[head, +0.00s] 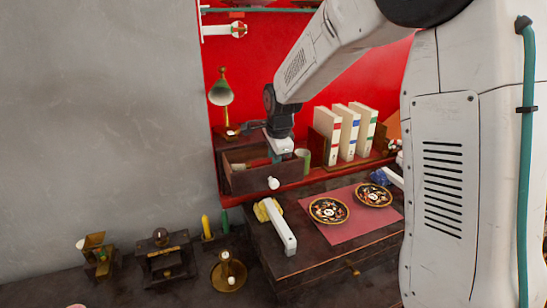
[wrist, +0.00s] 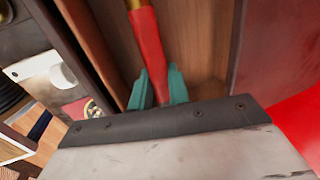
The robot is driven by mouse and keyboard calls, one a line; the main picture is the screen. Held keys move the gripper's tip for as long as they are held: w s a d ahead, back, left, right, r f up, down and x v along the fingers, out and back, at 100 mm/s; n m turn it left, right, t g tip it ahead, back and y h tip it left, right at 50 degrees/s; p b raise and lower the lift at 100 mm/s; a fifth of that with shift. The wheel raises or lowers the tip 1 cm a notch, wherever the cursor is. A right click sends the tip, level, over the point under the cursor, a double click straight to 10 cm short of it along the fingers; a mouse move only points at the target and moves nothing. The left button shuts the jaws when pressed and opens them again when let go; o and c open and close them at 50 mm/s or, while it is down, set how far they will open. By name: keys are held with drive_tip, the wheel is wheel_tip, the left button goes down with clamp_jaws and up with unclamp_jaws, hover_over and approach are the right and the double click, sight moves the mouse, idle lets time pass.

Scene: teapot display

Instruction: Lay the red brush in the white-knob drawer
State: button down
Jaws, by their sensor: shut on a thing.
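The red brush (wrist: 149,45) shows in the wrist view, with a brass-coloured band at its far end. My gripper (wrist: 160,90) is shut on its red handle between two teal fingers. The brush lies over the brown wooden inside of the open white-knob drawer (wrist: 198,45); I cannot tell whether it touches the bottom. In the head view the drawer (head: 248,181) is pulled out below the red wall, with its white knob (head: 273,183) in front. My gripper (head: 273,158) reaches down into it, and the brush is hidden there.
A green cup (head: 302,160) and several upright books (head: 346,135) stand right of the drawer. A brass lamp (head: 221,96) stands behind it. Below are a long white handle (head: 281,228) and two patterned plates (head: 328,210) on a pink mat (head: 360,232).

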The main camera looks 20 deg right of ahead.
drive_tip(key=c, duration=1.3)
unclamp_jaws()
drive_tip(key=shift+o, duration=0.2)
drive_tip(key=shift+r, duration=0.1)
drive_tip(key=v, duration=0.7)
drive_tip(key=shift+r, duration=0.25)
drive_tip(key=shift+s, duration=0.15)
